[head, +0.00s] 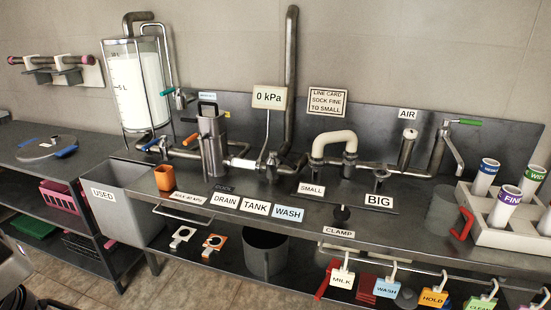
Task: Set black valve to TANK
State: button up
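A row of white and pale blue labels lies on the front of the steel bench: DRAIN (225,202), TANK (256,208) and WASH (289,214). Behind them, pipe fittings (272,166) join at the foot of the tall vertical pipe. A dark lever-like part (300,163) shows at these fittings. It is too small to tell whether it is the black valve's handle or which label it points to. The clear tank (137,88) with white contents stands at the left. My gripper is not in view.
A steel canister (212,145) with a black top handle stands behind the labels. A 0 kPa sign (269,97) rises above the fittings. An orange cup (164,177) and a USED bin (125,205) are at left. Tagged hooks, including MILK (342,281), hang along the front rail.

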aim_at(287, 162)
jog(key=i+z, duration=0.45)
jog(key=i, duration=0.4)
